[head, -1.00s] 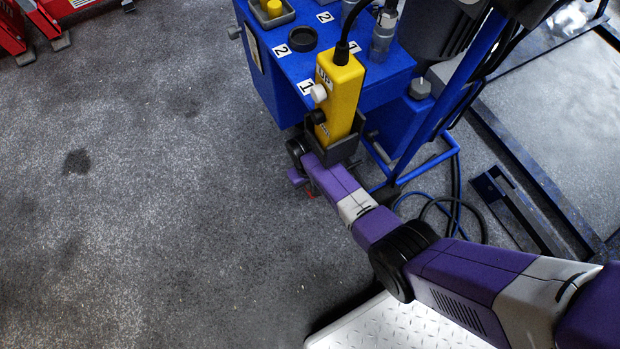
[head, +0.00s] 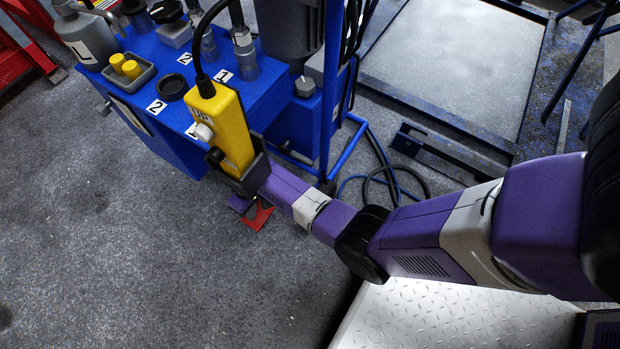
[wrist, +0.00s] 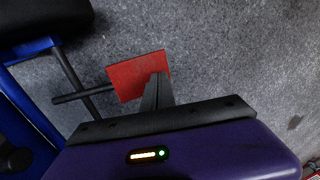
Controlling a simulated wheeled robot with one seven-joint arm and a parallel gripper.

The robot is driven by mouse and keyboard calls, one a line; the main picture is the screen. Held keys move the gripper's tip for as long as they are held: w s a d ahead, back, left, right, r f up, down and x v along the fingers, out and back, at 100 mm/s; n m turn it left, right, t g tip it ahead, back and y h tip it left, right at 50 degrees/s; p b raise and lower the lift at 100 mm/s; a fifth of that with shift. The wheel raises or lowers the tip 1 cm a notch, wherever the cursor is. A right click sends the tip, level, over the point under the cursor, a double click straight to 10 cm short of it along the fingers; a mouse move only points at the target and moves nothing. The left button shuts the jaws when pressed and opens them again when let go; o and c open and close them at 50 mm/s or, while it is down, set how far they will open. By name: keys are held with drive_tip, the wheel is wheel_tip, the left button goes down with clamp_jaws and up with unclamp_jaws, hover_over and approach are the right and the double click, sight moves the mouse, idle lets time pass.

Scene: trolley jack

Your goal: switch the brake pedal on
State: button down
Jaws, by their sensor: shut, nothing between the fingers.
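The brake pedal is a red flat plate (wrist: 132,77) on a thin black rod, low beside the blue trolley frame, in the wrist view. In the head view a part of the red plate (head: 259,216) shows just below my arm's end. My gripper (wrist: 158,82) is shut and empty. Its dark fingers overlap the right part of the red plate in the wrist view; I cannot tell whether they touch it. In the head view only a purple bit of my gripper (head: 240,203) shows, with the fingers hidden.
The blue trolley cabinet (head: 175,137) stands at upper left with a yellow control pendant (head: 222,125) hanging close to my arm. A blue tube frame and dark cables (head: 385,180) lie right of it. A grey platform (head: 450,70) is behind. Floor at left is clear.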

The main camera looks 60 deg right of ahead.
drive_tip(key=y+b, duration=0.1)
drive_tip(key=d+r+y+b, duration=0.1)
drive_tip(key=shift+d+r+y+b, duration=0.25)
drive_tip(key=shift+y+b, duration=0.1)
drive_tip(key=shift+y, duration=0.05)
drive_tip(key=a+p+v, duration=0.1)
drive_tip(key=p+v, duration=0.5)
drive_tip(key=v, duration=0.4)
drive_tip(key=s+d+r+t+h+p, duration=0.2)
drive_tip(key=s+d+t+h+p, duration=0.1)
drive_tip(key=s+p, duration=0.5)
drive_tip(key=s+r+t+h+p, duration=0.2)
drive_tip(key=s+r+t+p, duration=0.1)
drive_tip(key=s+r+p, duration=0.4)
wheel_tip(320, 180, up, 3)
drive_tip(key=shift+s+r+m+t+p, duration=0.1)
drive_tip(key=shift+s+m+t+p, duration=0.2)
drive_tip(key=shift+s, duration=0.25)
